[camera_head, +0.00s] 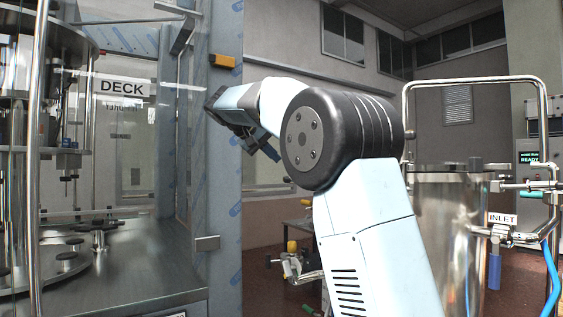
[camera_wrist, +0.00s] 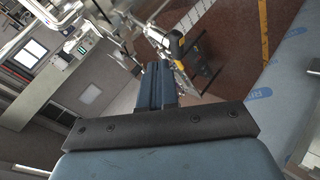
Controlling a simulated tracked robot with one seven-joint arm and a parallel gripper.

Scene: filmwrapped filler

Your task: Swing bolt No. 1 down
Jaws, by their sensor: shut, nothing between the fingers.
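No part that I can clearly make out as bolt No. 1 shows in either view. My gripper (camera_head: 270,152) is in the head view, left of my arm's large dark joint and in front of the film-wrapped panel. In the wrist view my gripper (camera_wrist: 155,72) has its blue fingers together with nothing between them. Past the fingertips, a metal fitting with a yellow-and-black handle (camera_wrist: 177,46) shows above the floor; I cannot tell how far apart they are. My arm hides part of the area behind it in the head view.
A steel tank (camera_head: 440,235) with pipework and an INLET label (camera_head: 502,219) stands at the right. The glazed DECK machine (camera_head: 122,88) fills the left. Its film-wrapped panel (camera_head: 226,200) edges the gap. Metal fittings with a yellow knob (camera_head: 292,246) sit low behind my arm.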

